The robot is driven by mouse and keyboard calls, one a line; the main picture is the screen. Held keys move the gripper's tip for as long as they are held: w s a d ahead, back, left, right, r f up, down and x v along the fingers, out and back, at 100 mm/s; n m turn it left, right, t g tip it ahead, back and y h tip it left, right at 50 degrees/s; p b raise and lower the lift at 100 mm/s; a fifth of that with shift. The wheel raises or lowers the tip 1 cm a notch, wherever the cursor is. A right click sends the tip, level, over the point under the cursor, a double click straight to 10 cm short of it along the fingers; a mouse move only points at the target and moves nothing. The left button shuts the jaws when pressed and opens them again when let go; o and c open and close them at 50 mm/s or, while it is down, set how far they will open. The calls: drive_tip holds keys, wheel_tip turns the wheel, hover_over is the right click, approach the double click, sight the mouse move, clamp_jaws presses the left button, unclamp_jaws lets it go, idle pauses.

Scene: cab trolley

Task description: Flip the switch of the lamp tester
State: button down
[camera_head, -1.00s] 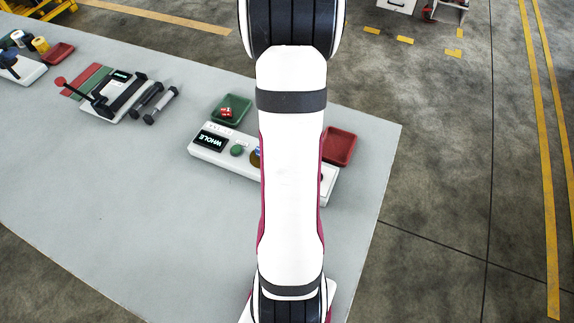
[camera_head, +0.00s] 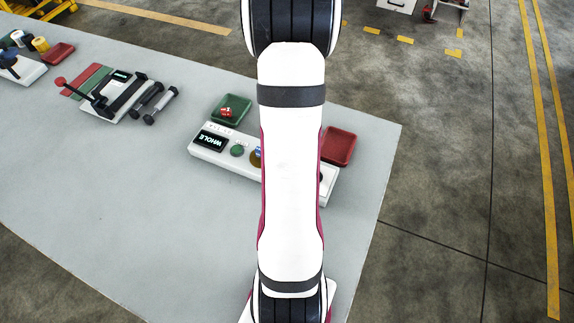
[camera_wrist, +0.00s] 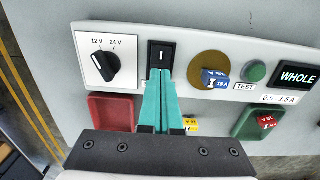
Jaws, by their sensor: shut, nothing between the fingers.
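The lamp tester (camera_head: 228,160) is a white box on the grey table in the head view, partly hidden behind my arm. In the wrist view its white panel (camera_wrist: 140,42) carries a black rocker switch (camera_wrist: 161,53) with a white mark. My gripper (camera_wrist: 162,75) is shut and empty, its teal fingertips at the lower end of the switch. They cover part of it, and I cannot tell whether they touch it. Left of the switch is a black 12 V/24 V knob (camera_wrist: 103,66). Right of it are a blue fuse (camera_wrist: 213,79) on a brass disc, a green TEST button (camera_wrist: 255,72) and a display (camera_wrist: 296,75) reading WHOLE.
A red tray (camera_wrist: 112,112) and a green tray (camera_wrist: 243,124) holding a red fuse (camera_wrist: 267,121) lie beside the tester. A yellow fuse (camera_wrist: 191,125) shows beside my fingers. Another device with a red-knobbed lever (camera_head: 86,97) stands further left. The table front is clear.

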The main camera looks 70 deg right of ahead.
drive_tip(key=shift+f, duration=0.45)
drive_tip(key=shift+r, duration=3.5)
